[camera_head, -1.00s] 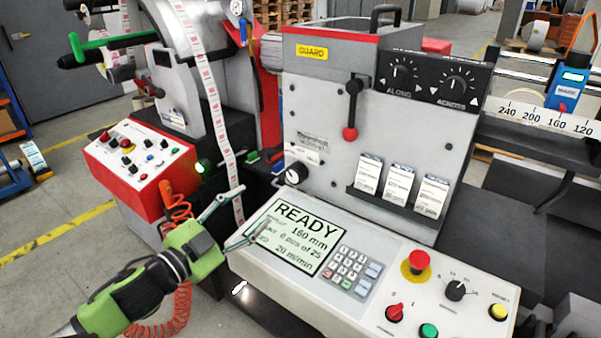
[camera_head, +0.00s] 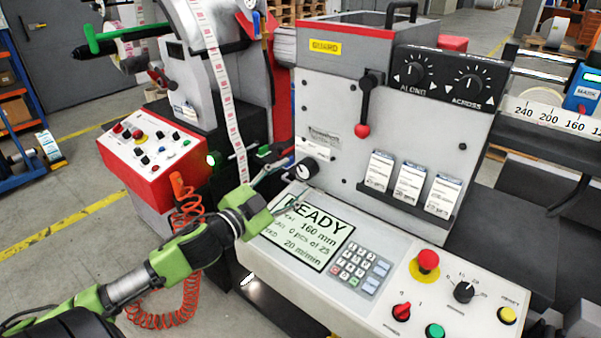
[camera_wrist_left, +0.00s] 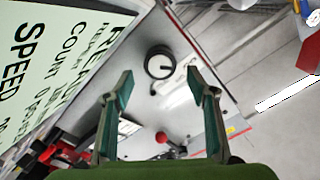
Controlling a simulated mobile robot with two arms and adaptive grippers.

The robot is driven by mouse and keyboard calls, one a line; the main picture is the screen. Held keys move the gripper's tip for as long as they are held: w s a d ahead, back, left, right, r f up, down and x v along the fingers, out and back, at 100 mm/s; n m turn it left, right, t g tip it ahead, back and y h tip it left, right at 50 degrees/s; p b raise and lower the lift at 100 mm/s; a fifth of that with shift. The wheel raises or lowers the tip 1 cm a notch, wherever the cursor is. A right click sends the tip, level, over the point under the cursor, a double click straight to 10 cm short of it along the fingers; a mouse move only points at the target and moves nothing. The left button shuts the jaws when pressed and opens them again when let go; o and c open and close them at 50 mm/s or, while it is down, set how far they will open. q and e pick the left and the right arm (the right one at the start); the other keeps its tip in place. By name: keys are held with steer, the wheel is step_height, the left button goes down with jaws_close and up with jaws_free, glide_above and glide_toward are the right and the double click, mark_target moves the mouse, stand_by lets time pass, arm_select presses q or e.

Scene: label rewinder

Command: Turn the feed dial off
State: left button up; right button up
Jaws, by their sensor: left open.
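A small round black dial with a pale face (camera_head: 305,168) sits low on the left of the grey machine front; no readable label names it the feed dial. It also shows in the left wrist view (camera_wrist_left: 160,63), ahead of and between the fingertips. My left gripper (camera_head: 297,184) is open and empty, its fingers spread just in front of this dial and not visibly touching it. Its two fingers also show in the left wrist view (camera_wrist_left: 161,82). A black knob with a number scale (camera_head: 464,292) is on the sloped console. My right gripper is not in view.
The display (camera_head: 308,232) reads READY and lies beneath the left gripper. A keypad (camera_head: 360,265), red stop button (camera_head: 428,261) and red switch (camera_head: 401,312) share its console. A red-ball lever (camera_head: 363,130) stands above right. A red control box (camera_head: 155,150) is left.

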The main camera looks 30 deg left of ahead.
mark_target(304, 171)
arm_select(q)
steer(key=shift+w+d, duration=0.15)
steer(key=shift+w, duration=1.85)
steer(key=c, duration=1.1)
